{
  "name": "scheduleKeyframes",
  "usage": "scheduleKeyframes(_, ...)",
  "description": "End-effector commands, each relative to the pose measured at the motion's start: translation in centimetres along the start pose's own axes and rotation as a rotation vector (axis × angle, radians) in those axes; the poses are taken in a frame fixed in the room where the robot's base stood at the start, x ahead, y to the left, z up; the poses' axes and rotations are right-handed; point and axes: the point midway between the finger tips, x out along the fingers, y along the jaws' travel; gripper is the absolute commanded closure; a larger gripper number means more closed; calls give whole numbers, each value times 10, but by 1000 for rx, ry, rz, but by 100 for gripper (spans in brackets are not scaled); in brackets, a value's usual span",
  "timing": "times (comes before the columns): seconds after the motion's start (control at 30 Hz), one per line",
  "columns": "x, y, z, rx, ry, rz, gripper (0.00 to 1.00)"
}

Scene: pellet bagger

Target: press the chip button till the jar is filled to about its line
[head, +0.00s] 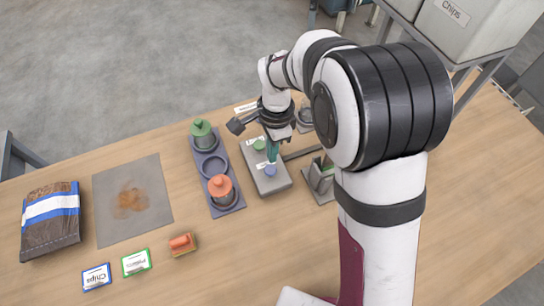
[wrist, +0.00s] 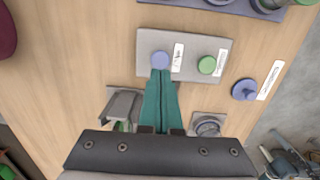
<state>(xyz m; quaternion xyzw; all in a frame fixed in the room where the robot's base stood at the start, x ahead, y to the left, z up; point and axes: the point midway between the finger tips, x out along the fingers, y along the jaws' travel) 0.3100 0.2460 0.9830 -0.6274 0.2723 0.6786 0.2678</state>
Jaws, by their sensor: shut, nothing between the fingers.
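A grey button box (head: 267,182) lies on the table with a green button (head: 259,145) and a blue button (head: 270,171). The wrist view also shows the blue button (wrist: 160,60) and the green button (wrist: 207,65), each beside a white label too small to read. My gripper (head: 273,158) is shut and empty, with its teal fingers pointing down over the box. In the wrist view the fingertips (wrist: 161,73) are at the edge of the blue button; I cannot tell whether they touch it. A round grey vessel (wrist: 208,125) stands nearby, partly hidden; no fill line shows.
A grey square chute (head: 321,182) stands right of the box. A tray (head: 231,208) with green-topped and orange-topped pots lies left. Farther left are a mat (head: 110,225), a dark bag (head: 50,232), two cards and an orange block (head: 182,243). Bare table lies in front.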

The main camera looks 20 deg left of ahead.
Motion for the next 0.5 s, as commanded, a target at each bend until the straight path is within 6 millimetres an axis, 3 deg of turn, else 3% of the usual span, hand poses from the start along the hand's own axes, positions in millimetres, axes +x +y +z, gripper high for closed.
scheduleKeyframes(0.2,35,0,0,0,-1,1,100)
scheduleKeyframes(0.5,44,0,0,0,0,-1,100)
